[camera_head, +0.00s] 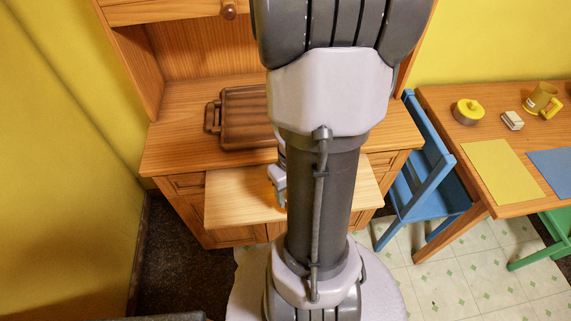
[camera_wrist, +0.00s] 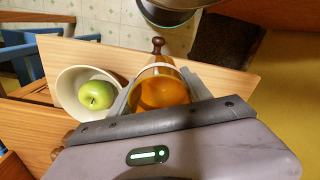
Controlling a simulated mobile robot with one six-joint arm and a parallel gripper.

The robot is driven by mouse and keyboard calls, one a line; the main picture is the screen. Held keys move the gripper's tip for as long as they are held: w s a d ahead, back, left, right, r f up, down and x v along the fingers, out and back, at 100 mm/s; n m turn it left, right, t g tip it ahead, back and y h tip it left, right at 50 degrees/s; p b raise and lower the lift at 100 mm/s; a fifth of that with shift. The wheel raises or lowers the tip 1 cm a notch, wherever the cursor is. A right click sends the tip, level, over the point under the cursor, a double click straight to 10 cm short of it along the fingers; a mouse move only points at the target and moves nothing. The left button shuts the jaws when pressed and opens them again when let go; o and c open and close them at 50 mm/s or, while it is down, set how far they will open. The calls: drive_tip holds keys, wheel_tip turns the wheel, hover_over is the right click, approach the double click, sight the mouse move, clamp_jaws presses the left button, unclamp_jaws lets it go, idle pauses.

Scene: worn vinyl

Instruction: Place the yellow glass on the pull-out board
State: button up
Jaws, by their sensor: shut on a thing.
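The yellow glass (camera_wrist: 160,93) is amber and see-through in the wrist view. My gripper (camera_wrist: 158,82) is shut on it, one finger on each side. The pull-out board (camera_head: 235,197) is the pale wooden shelf sticking out from the hutch in the head view. In the wrist view the board (camera_wrist: 222,80) lies under and around the glass. I cannot tell whether the glass touches it. In the head view my arm covers the right part of the board, and only a bit of my gripper (camera_head: 279,180) shows over it.
A pale bowl (camera_wrist: 68,97) with a green apple (camera_wrist: 96,95) stands close beside the gripper. A brown case (camera_head: 245,115) lies on the hutch counter. A blue chair (camera_head: 425,165) and a table (camera_head: 450,100) stand at the right.

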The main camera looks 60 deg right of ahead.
drive_tip(key=shift+s+a+r+p, duration=0.1)
drive_tip(key=shift+r+p, duration=0.3)
drive_tip(key=shift+p, duration=0.85)
drive_tip(key=w, duration=0.5)
drive_tip(key=w+f+b, duration=0.1)
drive_tip(key=w, duration=0.4)
drive_tip(key=w+a+f+b, duration=0.1)
drive_tip(key=w, duration=0.3)
drive_tip(key=shift+w+f, duration=0.2)
drive_tip(key=shift+w, duration=0.2)
wheel_tip(320, 180, down, 4)
drive_tip(key=shift+r+b, duration=0.2)
drive_tip(key=shift+b, duration=0.65)
drive_tip(key=shift+r, duration=0.1)
drive_tip(key=shift+f, duration=0.2)
drive_tip(key=o, duration=1.7)
